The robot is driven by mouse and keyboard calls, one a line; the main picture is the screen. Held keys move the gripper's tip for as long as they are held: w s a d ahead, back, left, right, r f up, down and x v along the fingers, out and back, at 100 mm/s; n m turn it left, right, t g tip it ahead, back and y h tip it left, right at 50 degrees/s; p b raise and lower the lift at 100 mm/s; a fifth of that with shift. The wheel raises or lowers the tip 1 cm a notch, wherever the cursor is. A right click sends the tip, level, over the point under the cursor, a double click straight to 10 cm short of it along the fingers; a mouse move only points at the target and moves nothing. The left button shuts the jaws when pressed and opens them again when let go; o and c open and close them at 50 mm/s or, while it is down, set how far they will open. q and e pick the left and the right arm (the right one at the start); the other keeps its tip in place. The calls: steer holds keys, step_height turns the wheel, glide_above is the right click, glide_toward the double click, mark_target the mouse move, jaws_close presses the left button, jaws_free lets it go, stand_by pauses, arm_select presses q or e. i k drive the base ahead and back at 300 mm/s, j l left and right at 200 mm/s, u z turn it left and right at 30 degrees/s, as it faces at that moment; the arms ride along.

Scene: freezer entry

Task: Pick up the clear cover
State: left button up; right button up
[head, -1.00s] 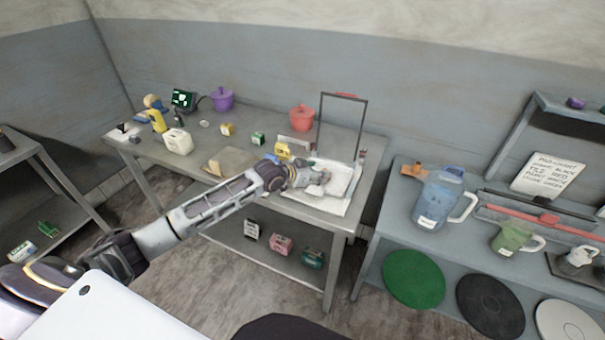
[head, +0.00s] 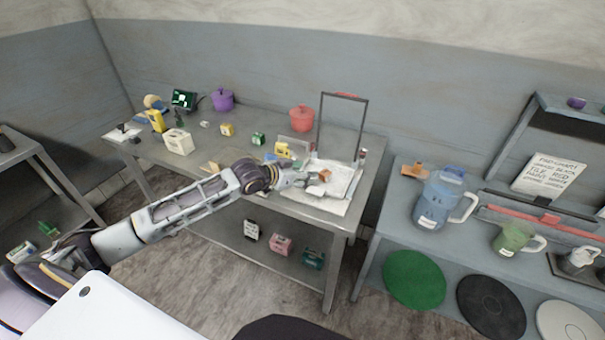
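No thing is plainly marked as the clear cover. An upright dark frame with a red top edge (head: 343,96) and a see-through middle stands at the back of a white tray (head: 338,192) on the table's right end. A small pale see-through panel (head: 296,142) stands left of it, behind a yellow item. My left gripper (head: 308,180) is low at the tray's left side, beside a small brown block (head: 325,175). Its fingers are too small to tell open from shut. A tan flat piece (head: 211,167) is mostly hidden behind my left arm. My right gripper is not in view.
The metal table (head: 275,118) also bears a red pot (head: 301,118), a purple pot (head: 222,99), a white container (head: 178,142) and several small boxes. A side shelf with a blue jug (head: 438,200) and a green jug (head: 514,238) stands right of the table.

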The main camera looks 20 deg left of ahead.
mark_target(224, 160)
steer(key=u, duration=1.4)
